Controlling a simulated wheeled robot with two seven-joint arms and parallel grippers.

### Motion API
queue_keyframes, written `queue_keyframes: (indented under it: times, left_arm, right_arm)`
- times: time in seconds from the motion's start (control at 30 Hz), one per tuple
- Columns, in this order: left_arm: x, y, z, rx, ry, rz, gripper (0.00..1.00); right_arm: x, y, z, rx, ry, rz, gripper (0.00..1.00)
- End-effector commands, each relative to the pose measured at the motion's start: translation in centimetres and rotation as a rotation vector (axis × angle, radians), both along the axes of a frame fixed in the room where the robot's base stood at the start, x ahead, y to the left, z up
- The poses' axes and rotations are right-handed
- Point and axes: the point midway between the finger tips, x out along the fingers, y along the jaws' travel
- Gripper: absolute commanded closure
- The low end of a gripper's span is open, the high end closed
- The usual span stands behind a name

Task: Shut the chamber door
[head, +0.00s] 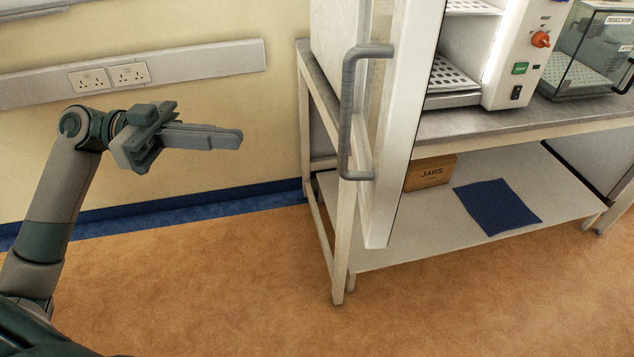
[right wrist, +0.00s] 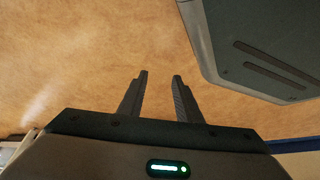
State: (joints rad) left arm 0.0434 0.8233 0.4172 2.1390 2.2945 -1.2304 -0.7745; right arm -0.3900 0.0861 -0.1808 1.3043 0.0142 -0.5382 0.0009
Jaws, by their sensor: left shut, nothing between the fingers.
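The chamber door (head: 400,130) stands open in the head view, swung out towards me past the front of the bench. Its grey bar handle (head: 347,110) is on the left side of the door. The chamber (head: 480,50) is behind and to the right, with perforated shelves showing inside. My left gripper (head: 241,138) is shut and empty, left of the handle and apart from it, in front of the wall. My right gripper (right wrist: 160,74) shows only in the right wrist view, its two fingers apart with bare floor beyond them.
The chamber sits on a grey bench (head: 470,122). The lower shelf (head: 420,235) holds a jars box (head: 430,173) and a blue folded cloth (head: 497,206). A glass-sided case (head: 590,60) stands at the right. The orange floor (head: 220,290) before the bench is clear.

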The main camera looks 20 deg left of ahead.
Motion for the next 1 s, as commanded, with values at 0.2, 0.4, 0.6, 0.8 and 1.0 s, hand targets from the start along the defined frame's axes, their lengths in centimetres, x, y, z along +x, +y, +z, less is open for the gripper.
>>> queue_keyframes:
  times: [0.2, 0.4, 0.6, 0.8, 1.0]
  left_arm:
    - [-2.0, -0.7, 1.0, 0.010, -0.040, -0.058, 1.00]
    - [-1.9, -0.7, 1.0, 0.008, -0.037, -0.056, 1.00]
    - [-1.7, -1.1, 1.0, 0.008, -0.036, -0.054, 1.00]
    - [-1.5, -2.8, 1.2, 0.008, -0.036, -0.056, 1.00]
    - [-0.9, -5.8, 1.4, 0.008, -0.037, -0.057, 1.00]
  right_arm:
    - [0.4, 0.1, 0.1, 0.002, -0.007, -0.001, 0.69]
    - [0.4, 0.1, 0.1, 0.001, -0.006, -0.001, 0.69]
    - [0.5, 0.2, 0.3, 0.004, -0.015, 0.000, 0.69]
    - [1.0, 0.8, 0.7, 0.015, -0.054, 0.005, 0.69]
    - [1.9, 1.9, 1.7, 0.037, -0.129, 0.014, 0.69]
